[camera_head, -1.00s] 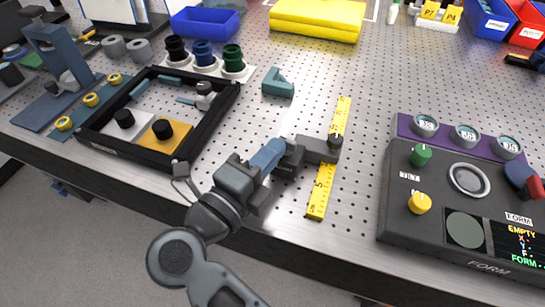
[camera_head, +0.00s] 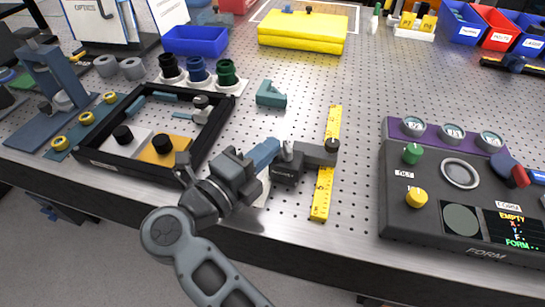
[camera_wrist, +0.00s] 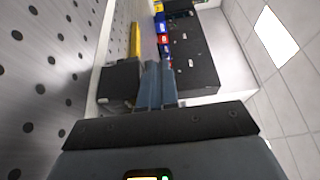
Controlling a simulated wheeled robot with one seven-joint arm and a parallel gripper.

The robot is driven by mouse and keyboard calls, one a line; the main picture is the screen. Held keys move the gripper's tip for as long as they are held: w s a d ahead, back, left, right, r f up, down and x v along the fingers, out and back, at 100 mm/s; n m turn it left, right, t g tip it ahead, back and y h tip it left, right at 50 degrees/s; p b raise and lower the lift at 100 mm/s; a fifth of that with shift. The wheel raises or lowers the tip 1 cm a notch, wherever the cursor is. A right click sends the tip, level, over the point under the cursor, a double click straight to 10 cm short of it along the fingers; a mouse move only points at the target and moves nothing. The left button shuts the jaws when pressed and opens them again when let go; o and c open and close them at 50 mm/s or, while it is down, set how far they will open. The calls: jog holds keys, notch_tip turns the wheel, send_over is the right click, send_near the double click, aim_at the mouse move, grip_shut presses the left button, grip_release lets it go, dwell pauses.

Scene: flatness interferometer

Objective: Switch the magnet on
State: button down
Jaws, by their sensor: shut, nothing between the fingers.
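A dark grey block (camera_head: 287,168), which looks like the magnetic base, stands on the perforated metal table. A small pale knob (camera_head: 287,149) shows on its top. A grey arm (camera_head: 316,153) reaches from the block over a yellow ruler (camera_head: 323,185). My gripper (camera_head: 273,147) has its blue-grey fingers together and empty, close to the block's left side. In the wrist view the closed fingers (camera_wrist: 154,82) lie just right of a dark block (camera_wrist: 118,82). I cannot tell whether they touch it, or which way its switch is set.
A black open tray (camera_head: 95,158) with knobbed plates lies left of my gripper. A teal angled piece (camera_head: 271,95) lies behind the block. A dark control console (camera_head: 450,225) with knobs and a screen stands at the right. The table between ruler and console is clear.

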jog(key=shift+w+d, duration=0.15)
jog(key=shift+w, duration=0.85)
dwell(1.1)
jog(key=b+v, duration=0.1)
jog(key=v, duration=0.6)
jog(key=shift+s+a, duration=0.25)
jog(key=shift+s, duration=0.05)
